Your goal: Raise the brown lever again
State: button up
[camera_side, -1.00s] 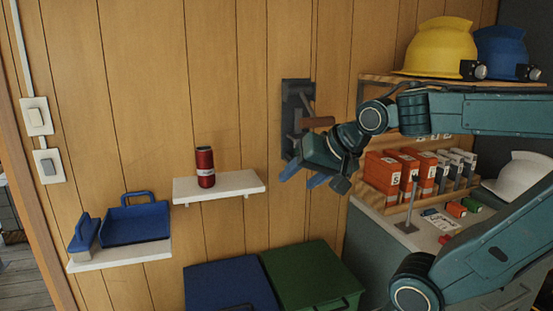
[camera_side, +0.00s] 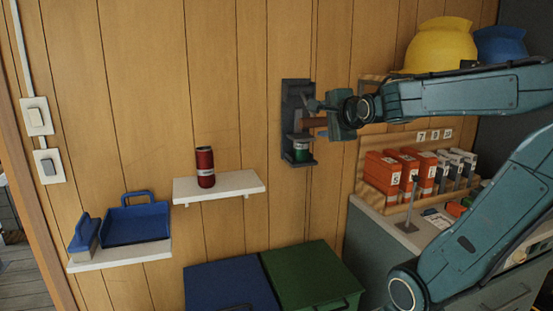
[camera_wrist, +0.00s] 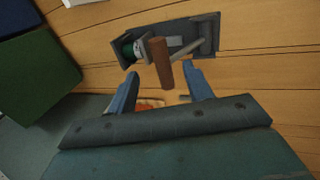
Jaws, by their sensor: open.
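A dark grey wall-mounted press (camera_side: 297,95) is fixed to the wood wall, with a green can (camera_side: 302,150) in its lower part. Its lever ends in a brown handle (camera_side: 314,122) that sticks out from the wall, partly hidden by my gripper in the side view. In the wrist view the brown handle (camera_wrist: 161,62) appears between my two blue fingertips, with the press (camera_wrist: 205,35) and the green can (camera_wrist: 131,50) beyond. My gripper (camera_side: 316,112) is open at the handle; contact cannot be told. It also shows in the wrist view (camera_wrist: 161,78).
A white shelf (camera_side: 240,183) with a red can (camera_side: 205,167) is left of the press. Blue (camera_side: 230,285) and green bins (camera_side: 312,275) stand below. A bench with orange binders (camera_side: 383,172) and a yellow helmet (camera_side: 438,45) are at right, near my arm.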

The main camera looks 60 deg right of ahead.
aim_at(309, 122)
jog(key=shift+x, duration=5)
jog(key=shift+f, duration=0.1)
jog(key=shift+a, duration=0.1)
jog(key=c, duration=0.8)
